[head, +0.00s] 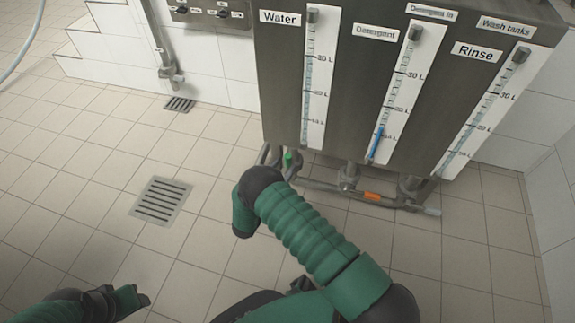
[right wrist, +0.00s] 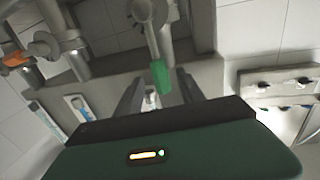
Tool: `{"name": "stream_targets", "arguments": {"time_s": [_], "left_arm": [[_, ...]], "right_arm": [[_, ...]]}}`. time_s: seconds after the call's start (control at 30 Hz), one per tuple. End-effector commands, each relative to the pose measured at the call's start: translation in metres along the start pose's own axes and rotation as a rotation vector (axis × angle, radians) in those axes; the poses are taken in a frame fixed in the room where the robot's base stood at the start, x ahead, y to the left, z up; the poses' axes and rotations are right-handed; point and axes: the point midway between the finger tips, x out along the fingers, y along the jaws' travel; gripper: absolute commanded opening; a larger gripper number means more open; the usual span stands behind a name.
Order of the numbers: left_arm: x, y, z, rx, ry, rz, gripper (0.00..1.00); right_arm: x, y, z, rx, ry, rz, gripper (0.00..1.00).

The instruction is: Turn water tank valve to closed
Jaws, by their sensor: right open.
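The water tank valve's green handle (head: 288,157) shows below the Water gauge (head: 316,85) on the steel tank cabinet. My right gripper (head: 278,160) is open at this handle. In the right wrist view the green handle (right wrist: 160,77) hangs from a grey pipe fitting, between and just beyond the open fingers (right wrist: 158,92). I cannot tell whether a finger touches it. My right wrist hides part of the pipe below.
Detergent (head: 395,90) and Rinse (head: 488,105) gauges are to the right. An orange handle (head: 372,197) sits on the low pipe (head: 330,188). A floor drain (head: 160,200) lies to the left. A control panel (head: 210,12) is on the back wall. The tiled floor at left is clear.

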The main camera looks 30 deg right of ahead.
Motion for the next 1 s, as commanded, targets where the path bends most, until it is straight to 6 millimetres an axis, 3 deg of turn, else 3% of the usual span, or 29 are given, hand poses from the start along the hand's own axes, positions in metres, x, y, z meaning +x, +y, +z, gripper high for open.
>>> {"name": "stream_targets", "arguments": {"time_s": [0.03,0.2,0.5,0.87,1.0], "left_arm": [[0.01,0.0,0.002,-0.001,0.0,0.0,0.46],[0.018,0.0,0.004,-0.001,0.001,0.0,0.46],[0.018,0.0,0.004,-0.001,0.001,0.0,0.46],[0.018,0.0,0.004,-0.001,0.001,0.0,0.46],[0.018,0.0,0.004,-0.001,0.001,0.0,0.46]], "right_arm": [[0.01,0.0,0.005,0.002,0.001,0.001,0.46],[0.033,-0.001,0.002,0.001,0.001,-0.001,0.46],[0.037,0.0,-0.001,0.0,-0.001,-0.002,0.46],[0.037,-0.001,0.0,-0.001,-0.001,-0.002,0.0],[0.037,-0.001,0.0,-0.001,-0.001,-0.002,0.0]]}}
